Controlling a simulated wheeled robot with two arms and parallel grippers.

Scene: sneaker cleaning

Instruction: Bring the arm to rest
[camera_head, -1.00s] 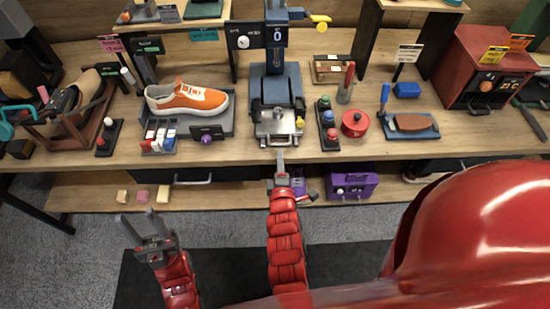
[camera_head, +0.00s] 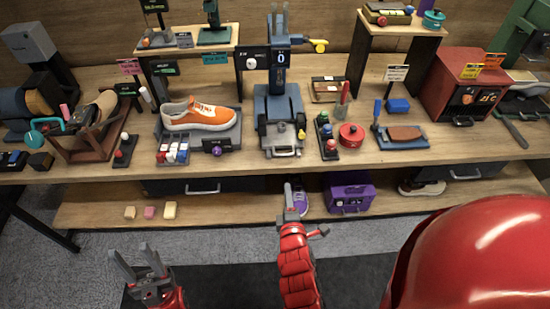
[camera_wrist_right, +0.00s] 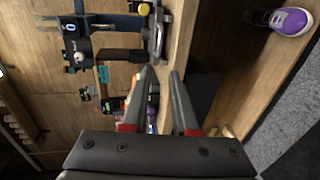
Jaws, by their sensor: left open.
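My left gripper (camera_head: 130,249) is open and empty, low at the left of the head view, over the floor in front of the bench. My right gripper (camera_head: 288,188) reaches up in front of the lower shelf, near its middle. In the right wrist view my right gripper's fingers (camera_wrist_right: 162,72) stand apart with nothing between them. They point toward the bench edge and are clear of the objects. Both arms are red.
The bench (camera_head: 235,162) carries an orange sneaker (camera_head: 198,115), a blue press-like machine (camera_head: 278,105) and a red box (camera_head: 467,82). The lower shelf (camera_head: 110,204) holds a purple box (camera_head: 350,196) and a purple shoe (camera_wrist_right: 292,20). The floor (camera_head: 60,265) at left is clear.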

